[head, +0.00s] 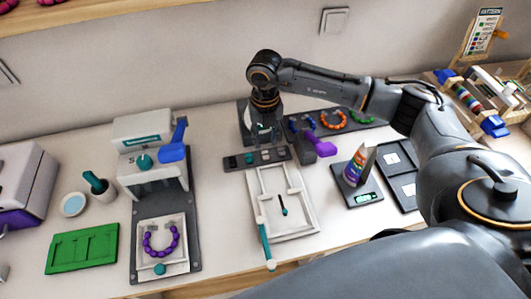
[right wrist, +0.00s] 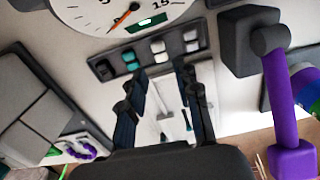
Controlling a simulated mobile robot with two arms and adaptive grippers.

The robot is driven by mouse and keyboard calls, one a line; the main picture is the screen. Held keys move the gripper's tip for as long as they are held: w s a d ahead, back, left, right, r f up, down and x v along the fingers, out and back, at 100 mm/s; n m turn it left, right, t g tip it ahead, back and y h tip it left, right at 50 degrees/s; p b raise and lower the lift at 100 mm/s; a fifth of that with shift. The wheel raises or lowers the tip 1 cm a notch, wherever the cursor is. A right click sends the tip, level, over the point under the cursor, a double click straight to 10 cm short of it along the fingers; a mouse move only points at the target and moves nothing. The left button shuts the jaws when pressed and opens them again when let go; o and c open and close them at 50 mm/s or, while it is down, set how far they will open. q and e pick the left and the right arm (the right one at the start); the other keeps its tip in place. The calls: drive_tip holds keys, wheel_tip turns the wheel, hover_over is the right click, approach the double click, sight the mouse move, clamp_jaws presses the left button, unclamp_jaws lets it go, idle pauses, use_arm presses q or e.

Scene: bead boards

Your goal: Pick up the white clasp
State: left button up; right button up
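The white clasp looks to be the pale piece (right wrist: 159,48) in the third slot of a dark clasp rack (head: 229,163), beside a teal piece (right wrist: 131,60). Another light piece (right wrist: 191,40) sits in the end slot, so I cannot be fully sure which is which. My right gripper (right wrist: 158,76) is open and empty, its two fingers spread just short of the rack in the right wrist view. In the head view the right gripper (head: 265,130) points down behind the rack, partly blurred against dark equipment. My left gripper is not in view.
A white tray (head: 301,226) lies in front of the rack. A purple-handled press (head: 322,149) stands close on the right, and a dial gauge (right wrist: 115,12) is behind. A green board (head: 82,249) lies left.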

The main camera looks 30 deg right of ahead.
sight(265, 152)
drive_tip(key=shift+w+f, duration=0.15)
drive_tip(key=shift+f, duration=0.4)
drive_tip(key=shift+w+f, duration=0.1)
drive_tip(key=shift+f, duration=0.1)
drive_tip(key=shift+f+p, duration=0.35)
drive_tip(key=shift+p, duration=0.05)
wheel_tip(265, 152, down, 4)
drive_tip(key=shift+d+r+p, duration=0.1)
drive_tip(key=shift+r+p, duration=0.1)
drive_tip(key=shift+p, duration=0.3)
drive_tip(key=shift+w+f, duration=0.15)
drive_tip(key=shift+f, duration=0.2)
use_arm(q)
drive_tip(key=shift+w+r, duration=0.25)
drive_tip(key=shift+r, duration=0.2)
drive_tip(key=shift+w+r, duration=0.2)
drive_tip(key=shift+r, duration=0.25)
use_arm(e)
drive_tip(key=shift+c, duration=0.4)
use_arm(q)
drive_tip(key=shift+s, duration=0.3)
use_arm(e)
drive_tip(key=c, duration=0.5)
